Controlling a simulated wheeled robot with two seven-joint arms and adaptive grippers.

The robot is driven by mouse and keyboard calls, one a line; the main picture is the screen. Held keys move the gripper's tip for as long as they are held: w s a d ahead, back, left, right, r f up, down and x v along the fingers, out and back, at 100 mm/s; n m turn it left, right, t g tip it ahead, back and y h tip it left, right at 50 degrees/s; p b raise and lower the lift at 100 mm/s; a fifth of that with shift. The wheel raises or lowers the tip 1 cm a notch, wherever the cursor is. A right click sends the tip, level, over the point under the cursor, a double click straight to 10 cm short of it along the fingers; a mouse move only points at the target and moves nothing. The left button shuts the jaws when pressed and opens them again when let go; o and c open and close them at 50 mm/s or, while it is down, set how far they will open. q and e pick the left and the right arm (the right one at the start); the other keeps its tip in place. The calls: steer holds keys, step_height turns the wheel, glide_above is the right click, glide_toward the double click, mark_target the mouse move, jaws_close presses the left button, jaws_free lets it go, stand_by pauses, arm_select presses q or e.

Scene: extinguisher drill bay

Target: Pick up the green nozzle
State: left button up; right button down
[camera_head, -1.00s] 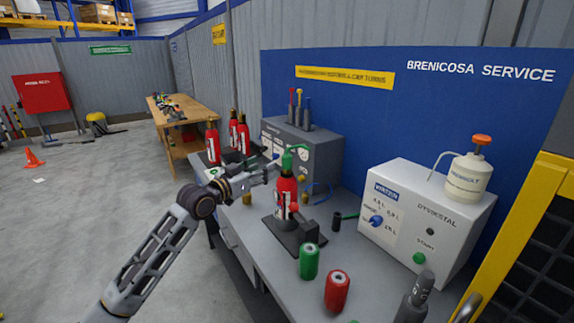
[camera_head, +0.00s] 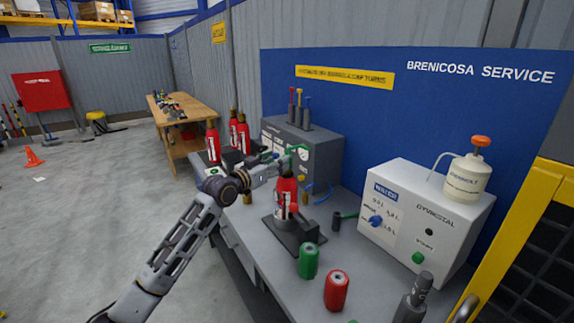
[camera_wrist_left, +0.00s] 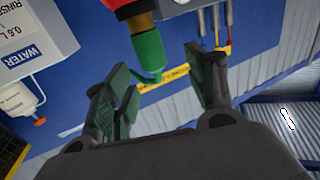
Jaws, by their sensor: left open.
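The green nozzle (camera_wrist_left: 149,52) is fixed on the brass neck of a red extinguisher (camera_wrist_left: 118,5), upside down in the left wrist view. In the head view the extinguisher (camera_head: 285,196) stands upright in a dark stand, and the nozzle's thin bent spout (camera_head: 301,148) shows past my gripper. My left gripper (camera_head: 281,163) is at the extinguisher's top and hides most of the nozzle there. In the wrist view its open fingers (camera_wrist_left: 156,64) are on either side of the nozzle, with a visible gap at the right finger.
On the grey bench stand a green cylinder (camera_head: 309,261), a red cylinder (camera_head: 337,291) and a white water box (camera_head: 424,220). A grey cabinet (camera_head: 322,156) is behind the extinguisher. More red extinguishers (camera_head: 213,143) stand behind my gripper. A yellow frame (camera_head: 520,230) borders the right.

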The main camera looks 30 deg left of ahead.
arm_select(q)
steer(key=shift+w, duration=0.2)
steer(key=shift+w+d, duration=0.1)
